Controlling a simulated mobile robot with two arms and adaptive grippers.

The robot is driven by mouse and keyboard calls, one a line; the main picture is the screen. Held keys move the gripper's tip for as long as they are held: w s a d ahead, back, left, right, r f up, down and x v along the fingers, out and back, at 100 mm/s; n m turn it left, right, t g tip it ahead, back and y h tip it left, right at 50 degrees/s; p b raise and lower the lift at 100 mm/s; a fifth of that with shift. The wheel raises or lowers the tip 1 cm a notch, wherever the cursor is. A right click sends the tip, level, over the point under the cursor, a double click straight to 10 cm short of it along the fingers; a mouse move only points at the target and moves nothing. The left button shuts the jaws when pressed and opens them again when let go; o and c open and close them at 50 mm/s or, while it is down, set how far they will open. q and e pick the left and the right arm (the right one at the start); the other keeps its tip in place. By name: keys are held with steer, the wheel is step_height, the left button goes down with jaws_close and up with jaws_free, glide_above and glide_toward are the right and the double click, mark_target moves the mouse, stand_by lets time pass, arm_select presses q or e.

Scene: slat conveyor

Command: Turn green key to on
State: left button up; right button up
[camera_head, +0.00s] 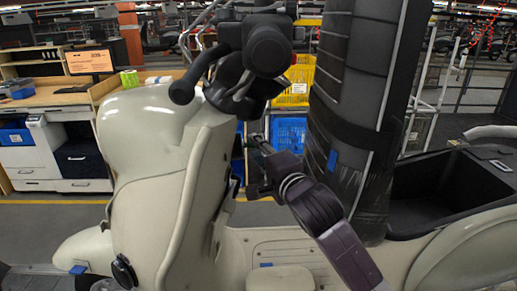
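A cream scooter (150,125) stands in front of me, with its dark handlebar and headset (262,50) at the top. My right gripper (254,166) is at the inner side of the scooter's front shield, below the handlebar. Its two fingers are spread apart, one above the other, and point left towards the shield. I see nothing held between them. I cannot make out a green key; the shield's inner face is seen nearly edge-on, and the gripper partly covers that area. My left gripper does not show.
A tall dark padded column (355,95) rises just right of my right gripper. The scooter's open dark seat compartment (425,195) is at the right. Yellow (298,80) and blue (288,132) crates stand behind. A workbench with a printer (40,155) is at the back left.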

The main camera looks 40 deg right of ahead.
steer(key=w, duration=0.2)
steer(key=w+d, duration=0.1)
steer(key=w, duration=0.1)
steer(key=shift+w+f+p, duration=0.1)
steer(key=shift+p, duration=0.3)
steer(key=shift+c, duration=0.3)
steer(key=c, duration=0.6)
jaws_close()
